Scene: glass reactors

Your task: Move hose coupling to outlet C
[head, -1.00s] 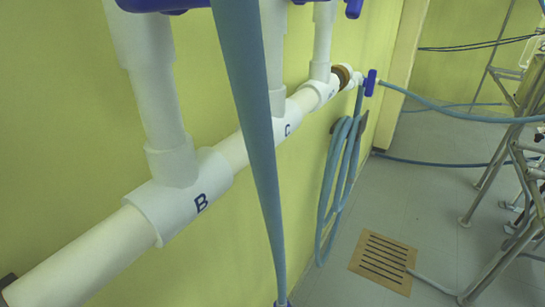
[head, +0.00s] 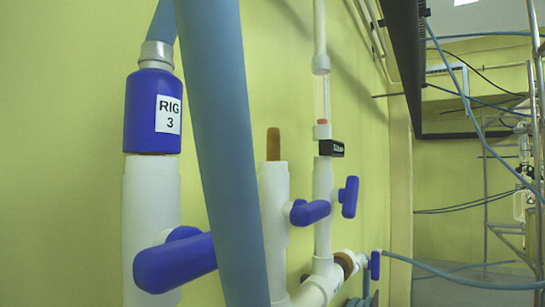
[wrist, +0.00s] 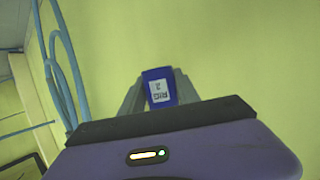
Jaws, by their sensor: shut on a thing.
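In the wrist view my gripper (wrist: 159,82) is shut on a blue hose coupling (wrist: 157,73) with a white RIG label, whose number is hard to read. Plain yellow wall lies behind it. My gripper is outside the head view. In the head view the middle white pipe, outlet C (head: 274,210), has a brown stub (head: 273,144) on top and a blue valve handle (head: 310,212). Its letter is out of frame. A thick blue hose (head: 222,140) crosses close in front, left of outlet C; its lower end is out of frame.
A blue RIG 3 coupling (head: 145,115) sits on the left pipe (head: 143,215), above a blue handle (head: 175,262). To the right of C a pipe with a clear tube (head: 321,98) rises along the wall. Hoses and a metal frame stand farther right.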

